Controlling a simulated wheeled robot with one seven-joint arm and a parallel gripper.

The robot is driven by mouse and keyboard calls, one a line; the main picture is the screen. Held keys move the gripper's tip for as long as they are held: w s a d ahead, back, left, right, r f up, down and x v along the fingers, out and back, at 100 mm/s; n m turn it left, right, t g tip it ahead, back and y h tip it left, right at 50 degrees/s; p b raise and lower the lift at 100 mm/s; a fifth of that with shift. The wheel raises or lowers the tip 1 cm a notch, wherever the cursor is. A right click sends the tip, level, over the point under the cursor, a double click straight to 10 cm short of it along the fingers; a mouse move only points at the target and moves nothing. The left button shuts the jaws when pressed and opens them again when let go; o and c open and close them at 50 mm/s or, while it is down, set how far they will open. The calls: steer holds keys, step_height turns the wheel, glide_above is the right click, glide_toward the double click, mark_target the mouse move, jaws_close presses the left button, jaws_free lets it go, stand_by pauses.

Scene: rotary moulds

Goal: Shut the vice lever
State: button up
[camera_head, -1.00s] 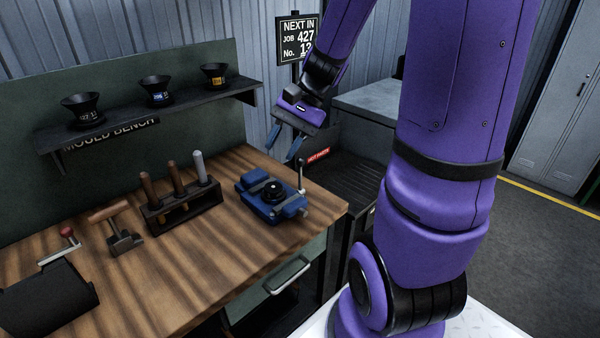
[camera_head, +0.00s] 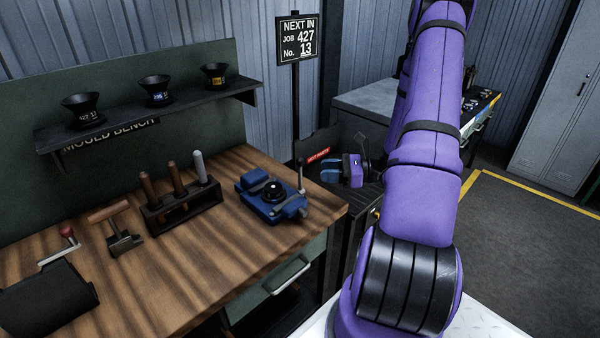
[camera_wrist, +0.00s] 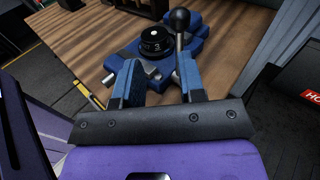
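The blue vice (camera_head: 268,196) sits on the wooden bench near its right end, with a round black mould part (camera_head: 273,190) in it. Its lever (camera_head: 301,176) stands nearly upright at the vice's right side, a metal rod with a dark ball knob. My gripper (camera_head: 323,172) is right of the lever, past the bench edge, its blue fingers pointing left towards it. In the wrist view my gripper (camera_wrist: 160,72) is open and empty. The lever knob (camera_wrist: 180,19) shows beyond the right fingertip, apart from it as far as I can tell.
A tool rack (camera_head: 180,205) with several handled tools stands left of the vice. A shelf (camera_head: 150,118) with black funnels is behind. A sign (camera_head: 297,40) stands behind.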

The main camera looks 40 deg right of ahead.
steer(key=d+f+m+t, duration=0.1)
steer(key=d+f+m+h, duration=0.1)
steer(key=shift+s+d+f+t, duration=0.2)
steer(key=shift+s+f+t, duration=0.15)
steer(key=shift+s+t, duration=0.05)
glide_above(300, 189)
steer(key=shift+w+d, duration=0.25)
jaws_close()
